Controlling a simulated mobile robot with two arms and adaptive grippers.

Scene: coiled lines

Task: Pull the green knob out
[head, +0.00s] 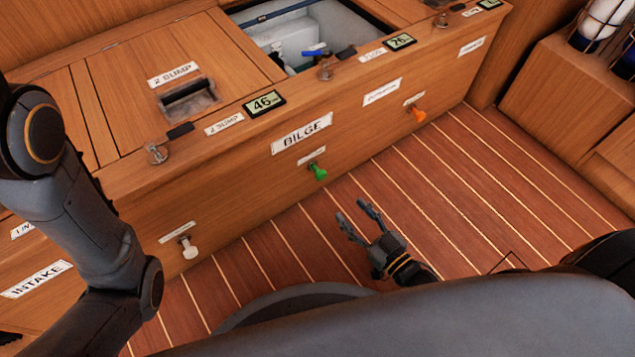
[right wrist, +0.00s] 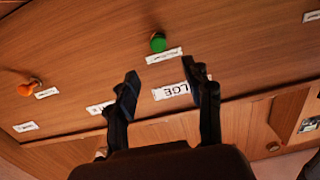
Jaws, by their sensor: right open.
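The green knob (head: 318,172) sticks out of the front of the wooden bench, just below a small label and the BILGE sign. It also shows in the right wrist view (right wrist: 158,42), beyond the fingertips and between their lines. My right gripper (head: 357,214) is open and empty, above the deck and apart from the knob, to its lower right in the head view. Its two fingers also show in the right wrist view (right wrist: 163,75).
An orange knob (head: 416,114) and a white knob (head: 188,248) sit on the same bench front, either side of the green one. An open hatch (head: 310,35) and a closed lid are on the bench top. The striped deck (head: 450,180) before the bench is clear.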

